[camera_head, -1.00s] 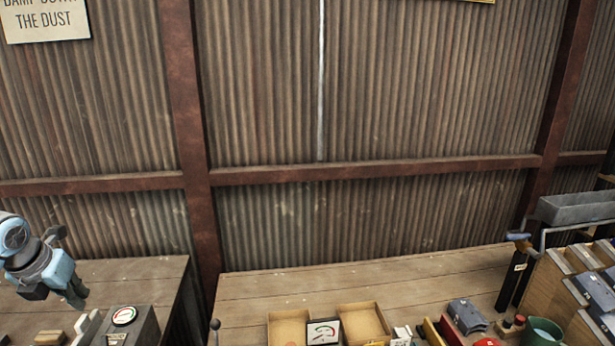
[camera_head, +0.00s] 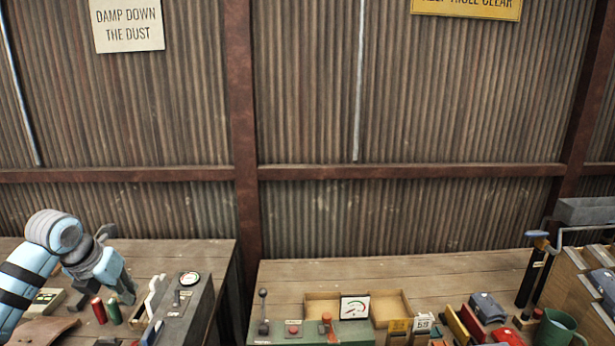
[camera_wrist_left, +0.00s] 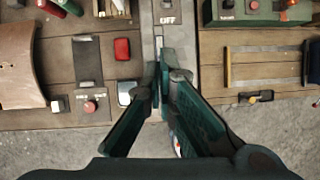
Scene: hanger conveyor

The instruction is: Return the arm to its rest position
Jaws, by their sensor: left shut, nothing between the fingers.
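My left gripper (camera_head: 128,294) shows at the left of the head view, at the end of my blue and grey arm. It hangs above the left wooden bench, pointing down. In the left wrist view its fingertips (camera_wrist_left: 163,78) meet in the middle, shut with nothing held. Below them is a grey panel with an OFF label (camera_wrist_left: 167,19). My right arm and gripper do not show.
A grey box with a gauge (camera_head: 183,309) and red and green cylinders (camera_head: 114,311) stand near the left gripper. The right bench (camera_head: 400,269) holds a green control box (camera_head: 310,333), trays and a green mug (camera_head: 556,329). A gap separates the benches.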

